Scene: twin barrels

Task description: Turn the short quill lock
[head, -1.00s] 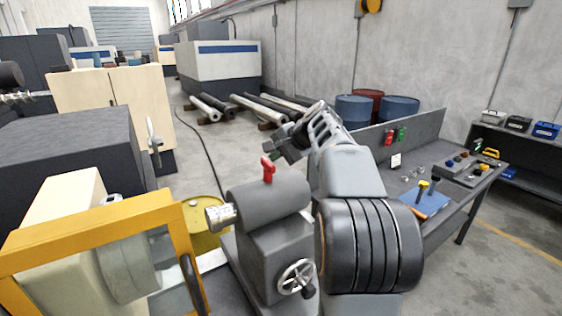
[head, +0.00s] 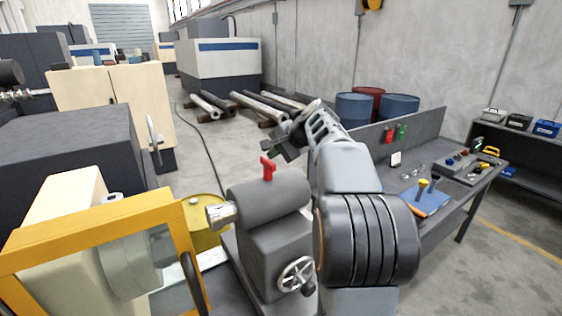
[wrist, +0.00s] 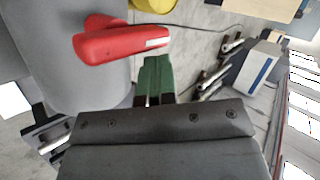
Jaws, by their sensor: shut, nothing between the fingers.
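The short quill lock is a red lever (head: 268,168) standing on top of the grey tailstock (head: 268,197). In the wrist view the red lever (wrist: 120,42) lies across the upper left, above the grey rounded housing. My gripper (head: 270,152) is above and just behind the lever in the head view. In the wrist view my gripper's green fingertips (wrist: 155,72) are together, empty, and end close to the lever's right end. I cannot tell whether they touch it. The metal quill (head: 221,214) sticks out of the tailstock's left side.
A handwheel (head: 296,274) is on the tailstock's front. A yellow-framed guard (head: 95,220) stands at left and a yellow barrel (head: 205,215) is behind the quill. A workbench (head: 455,205) with tools is at right. Metal bars (head: 255,105) lie on the floor behind.

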